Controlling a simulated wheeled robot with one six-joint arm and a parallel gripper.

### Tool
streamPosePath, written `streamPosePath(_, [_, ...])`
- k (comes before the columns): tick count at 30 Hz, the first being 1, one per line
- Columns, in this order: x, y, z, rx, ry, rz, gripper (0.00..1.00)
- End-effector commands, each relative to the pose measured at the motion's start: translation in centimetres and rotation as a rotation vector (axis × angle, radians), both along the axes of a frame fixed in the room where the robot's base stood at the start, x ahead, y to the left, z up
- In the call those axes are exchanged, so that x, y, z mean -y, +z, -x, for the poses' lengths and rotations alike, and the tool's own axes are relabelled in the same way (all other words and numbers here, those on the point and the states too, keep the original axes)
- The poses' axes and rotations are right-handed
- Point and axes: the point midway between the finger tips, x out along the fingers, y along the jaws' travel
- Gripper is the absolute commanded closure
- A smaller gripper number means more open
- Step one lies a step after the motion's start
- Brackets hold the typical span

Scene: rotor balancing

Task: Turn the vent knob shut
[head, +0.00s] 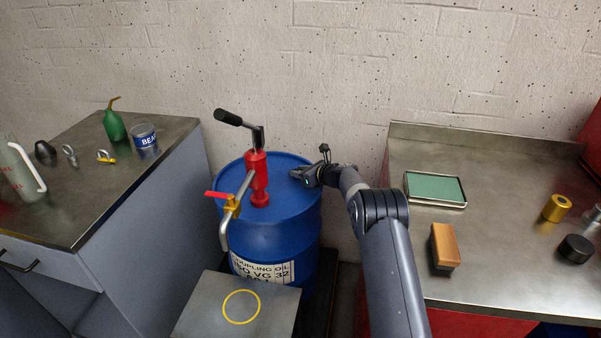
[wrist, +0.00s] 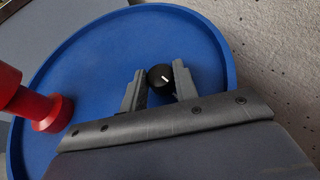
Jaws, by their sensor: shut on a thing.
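The vent knob (wrist: 161,78) is a small round black knob with a white pointer line, on top of the blue drum (head: 277,233). In the wrist view the white line slants toward the upper right. My gripper (wrist: 158,76) is shut on the knob, one finger on each side of it. In the head view my gripper (head: 301,174) reaches over the right part of the drum lid and hides the knob.
A red hand pump (head: 257,172) with a black handle, spout and red-levered valve stands on the drum left of my gripper. A grey stand with a yellow ring (head: 241,307) is in front. Metal-topped benches stand left (head: 110,180) and right (head: 500,270). The wall is close behind.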

Motion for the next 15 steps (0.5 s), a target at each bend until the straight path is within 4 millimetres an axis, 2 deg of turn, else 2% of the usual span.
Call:
streamPosePath(7, [0.08,0.12,-0.20,0.005,0.089,-0.001,0.94])
streamPosePath(15, [0.08,0.15,-0.10,0.001,0.106,0.002,0.94])
